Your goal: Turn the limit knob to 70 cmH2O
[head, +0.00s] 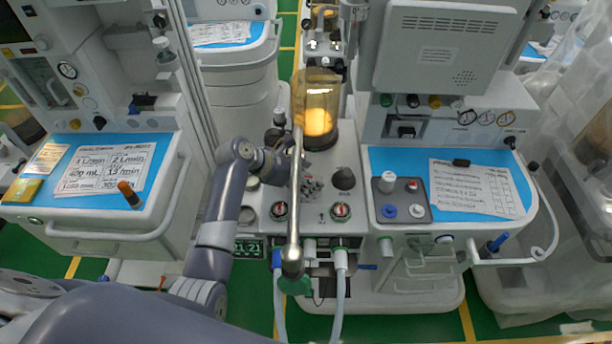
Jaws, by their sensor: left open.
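A dark round knob (344,178) stands on the white machine block right of the metal pole. It may be the limit knob; no scale or number on it is legible. My left arm comes in from the lower left, and my left gripper (282,158) is over the block, left of the dark knob and apart from it. The gripper is open, but its fingertips are partly hidden by the pole. No held object shows. My right gripper is not in view.
An amber-lit canister (318,115) stands behind. Two red-marked dials (340,211) sit along the front. A blue-topped cart (390,160) is at right.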

